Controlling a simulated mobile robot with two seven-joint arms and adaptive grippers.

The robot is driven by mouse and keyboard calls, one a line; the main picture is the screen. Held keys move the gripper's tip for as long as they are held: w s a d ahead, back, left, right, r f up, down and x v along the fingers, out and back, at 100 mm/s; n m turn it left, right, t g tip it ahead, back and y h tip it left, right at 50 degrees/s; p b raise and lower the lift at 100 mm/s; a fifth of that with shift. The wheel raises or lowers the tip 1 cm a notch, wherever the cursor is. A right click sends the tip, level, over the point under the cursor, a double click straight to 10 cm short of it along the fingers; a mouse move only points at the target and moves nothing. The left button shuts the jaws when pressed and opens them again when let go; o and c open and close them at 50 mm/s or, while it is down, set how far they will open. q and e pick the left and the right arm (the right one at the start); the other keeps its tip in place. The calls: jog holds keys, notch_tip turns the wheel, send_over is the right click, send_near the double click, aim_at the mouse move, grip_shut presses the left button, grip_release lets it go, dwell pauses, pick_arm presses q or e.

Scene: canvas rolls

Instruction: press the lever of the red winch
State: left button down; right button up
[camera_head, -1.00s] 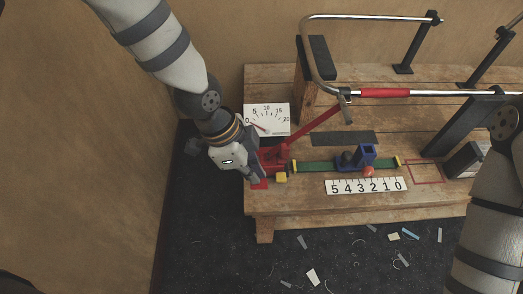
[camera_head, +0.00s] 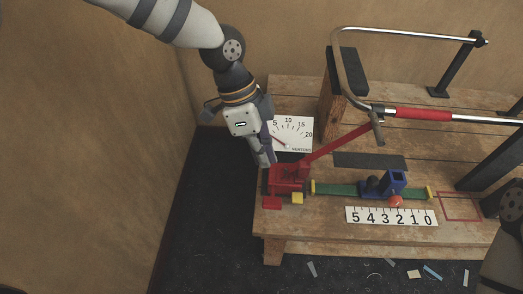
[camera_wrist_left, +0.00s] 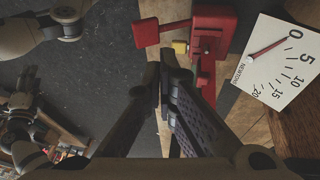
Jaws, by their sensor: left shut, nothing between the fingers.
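The red winch (camera_head: 288,178) sits at the left end of the wooden bench, beside the green track. A short red paddle (camera_head: 271,202) sticks out at its front left. A long red bar (camera_head: 337,143) rises from it to the upper right. I cannot tell for sure which is the lever. My left gripper (camera_head: 267,160) points down, shut and empty, just behind and left of the winch. In the left wrist view, the shut fingers (camera_wrist_left: 162,80) are apart from the red paddle (camera_wrist_left: 146,32) and the winch body (camera_wrist_left: 211,35). My right gripper is out of view.
A dial card (camera_head: 291,133) stands close behind the winch. A blue carriage (camera_head: 393,182) sits on the green track (camera_head: 337,188) behind a number strip (camera_head: 391,217). A bent metal rail (camera_head: 355,85) rises over the bench (camera_head: 325,228). Scraps lie on the dark floor.

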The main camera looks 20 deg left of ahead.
aim_at(273, 199)
pick_arm(q)
jog(key=x, duration=0.5)
jog(key=s+x, duration=0.1)
jog(key=x, duration=0.2)
jog(key=shift+a, duration=0.2)
jog(key=shift+s+d+f, duration=0.1)
jog(key=shift+s+f, duration=0.2)
jog(key=shift+f, duration=0.15)
jog(key=shift+f, duration=0.1)
